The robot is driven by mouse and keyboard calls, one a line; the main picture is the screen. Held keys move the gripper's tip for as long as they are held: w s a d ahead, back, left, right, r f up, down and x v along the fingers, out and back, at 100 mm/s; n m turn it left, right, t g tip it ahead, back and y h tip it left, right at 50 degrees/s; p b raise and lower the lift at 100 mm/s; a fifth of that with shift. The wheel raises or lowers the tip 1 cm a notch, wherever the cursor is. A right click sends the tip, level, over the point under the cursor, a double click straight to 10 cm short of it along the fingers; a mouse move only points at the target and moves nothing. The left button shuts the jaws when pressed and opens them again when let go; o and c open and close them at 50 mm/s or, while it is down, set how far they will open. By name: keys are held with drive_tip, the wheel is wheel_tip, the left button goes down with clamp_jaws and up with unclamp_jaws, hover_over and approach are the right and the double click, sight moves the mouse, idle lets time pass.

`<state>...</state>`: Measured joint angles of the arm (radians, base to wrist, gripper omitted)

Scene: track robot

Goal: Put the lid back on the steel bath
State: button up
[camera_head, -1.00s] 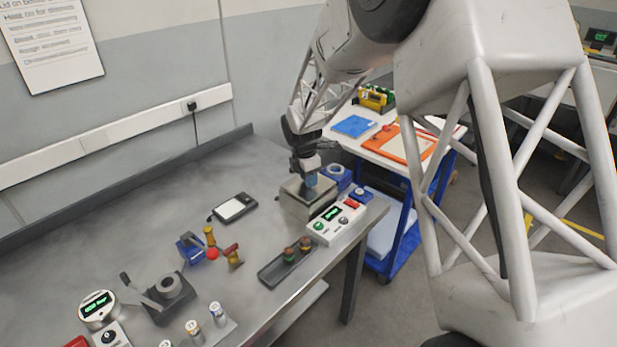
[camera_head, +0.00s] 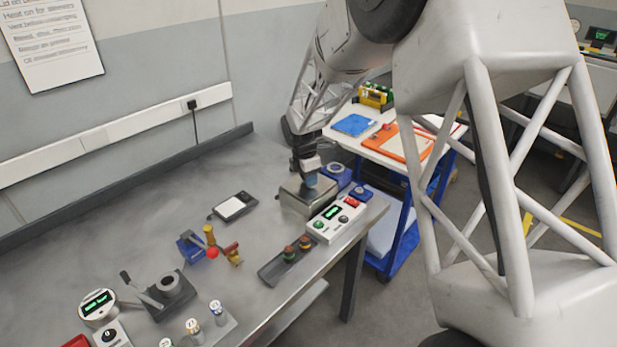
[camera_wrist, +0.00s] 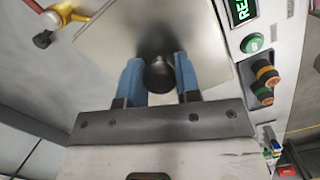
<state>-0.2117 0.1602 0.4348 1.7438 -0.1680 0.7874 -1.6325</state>
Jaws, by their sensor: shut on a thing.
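My gripper (camera_head: 311,181) points down over the steel bath (camera_head: 301,209) at the right end of the bench. In the wrist view its two blue fingers (camera_wrist: 158,64) are shut on the dark round knob (camera_wrist: 158,77) of the lid. The lid (camera_wrist: 120,32) is a flat pale metal plate that spreads out beneath the fingers. In the head view the lid is at the top of the bath, partly hidden by my gripper. I cannot tell whether it sits flush or is slightly above the rim.
A white control box (camera_head: 335,221) with a green display stands close in front of the bath. A dark tray (camera_head: 287,262) with small coloured pieces lies nearer. A blue trolley (camera_head: 400,225) stands beyond the bench's right end. The bench left of the bath is partly clear.

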drive_tip(key=shift+f, duration=0.15)
idle(0.7)
drive_tip(key=o, duration=1.5)
drive_tip(key=shift+r, duration=0.2)
drive_tip(key=shift+r, duration=3.25)
clamp_jaws()
